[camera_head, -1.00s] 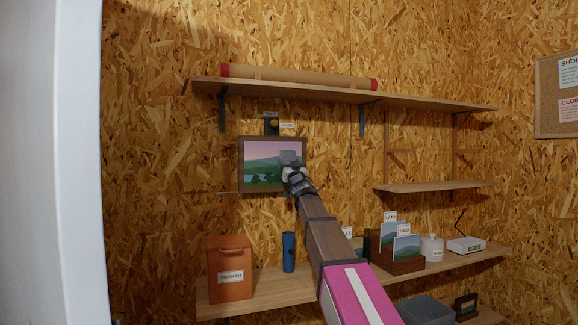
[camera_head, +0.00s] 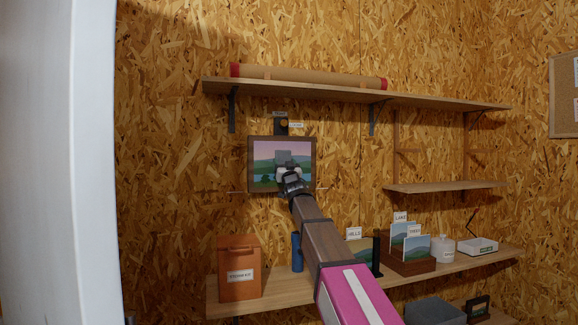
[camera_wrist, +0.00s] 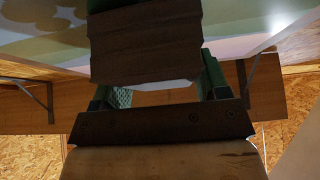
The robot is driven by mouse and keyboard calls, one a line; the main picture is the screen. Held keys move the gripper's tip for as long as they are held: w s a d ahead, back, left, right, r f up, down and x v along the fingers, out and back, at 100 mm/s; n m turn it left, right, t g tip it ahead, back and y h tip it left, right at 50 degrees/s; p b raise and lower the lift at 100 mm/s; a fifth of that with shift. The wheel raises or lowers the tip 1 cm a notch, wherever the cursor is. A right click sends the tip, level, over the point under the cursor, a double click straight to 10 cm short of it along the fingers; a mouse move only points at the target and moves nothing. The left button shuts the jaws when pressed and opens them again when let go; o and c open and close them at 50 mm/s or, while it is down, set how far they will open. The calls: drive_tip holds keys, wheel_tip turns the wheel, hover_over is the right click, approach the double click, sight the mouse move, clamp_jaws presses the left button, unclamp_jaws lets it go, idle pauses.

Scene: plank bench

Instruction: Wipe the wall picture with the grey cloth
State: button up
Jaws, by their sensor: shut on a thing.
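The wall picture (camera_head: 260,174) is a landscape in a dark brown frame, hung on the chipboard wall under the upper shelf. My gripper (camera_head: 288,172) is in front of the picture's middle. It is shut on the grey cloth (camera_head: 283,157), a small grey square that lies over the middle of the picture in the head view. In the wrist view a dark block-shaped thing (camera_wrist: 146,40) fills the space between the fingers, close to the picture surface (camera_wrist: 235,18). Whether the cloth touches the picture is hard to tell. My gripper and arm hide the picture's lower middle.
An upper shelf (camera_head: 440,104) holds a long tube (camera_head: 310,79). A lower shelf (camera_head: 285,290) carries an orange-brown box (camera_head: 240,268), a blue cylinder (camera_head: 297,252), a wooden card holder (camera_head: 408,264) and a white jar (camera_head: 443,249). A small dark wall fitting (camera_head: 280,124) sits just above the picture.

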drive_tip(key=shift+s+a, duration=0.2)
drive_tip(key=shift+a, duration=0.7)
drive_tip(key=shift+s+a, duration=0.2)
drive_tip(key=shift+a, duration=0.65)
drive_tip(key=shift+s+a, duration=0.2)
drive_tip(key=shift+a, duration=0.7)
drive_tip(key=s+d, duration=0.1)
drive_tip(key=s, duration=0.4)
drive_tip(key=shift+s+d, duration=0.35)
drive_tip(key=shift+s, duration=0.05)
drive_tip(key=s, duration=0.2)
drive_tip(key=shift+s+d, duration=0.4)
